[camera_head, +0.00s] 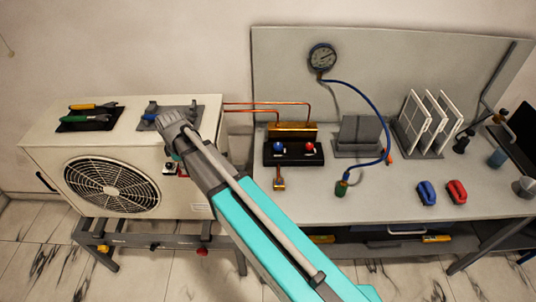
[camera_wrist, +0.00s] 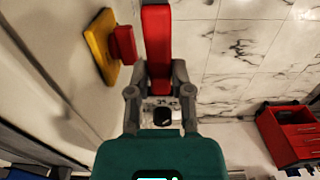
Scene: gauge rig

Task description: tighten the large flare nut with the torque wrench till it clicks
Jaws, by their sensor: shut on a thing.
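My gripper (camera_wrist: 157,82) is shut on a long red handle (camera_wrist: 157,40) in the wrist view. The handle looks like the torque wrench's, but its working end is not visible. In the head view my wrist (camera_head: 172,122) is at the right front of the white outdoor unit (camera_head: 110,140) and hides the fingers. A small dark fitting with a red part (camera_head: 169,168) shows just below it on the unit's front. The large flare nut cannot be made out, and I cannot tell whether the tool touches it.
Yellow and green tools lie on a black mat (camera_head: 73,126) on the unit. A grey tray (camera_head: 185,113) is beside them. Copper pipes (camera_head: 270,103) run to the bench (camera_head: 380,205). A yellow plate with a red knob (camera_wrist: 105,45) is left of the handle. A red cabinet (camera_wrist: 290,135) is right.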

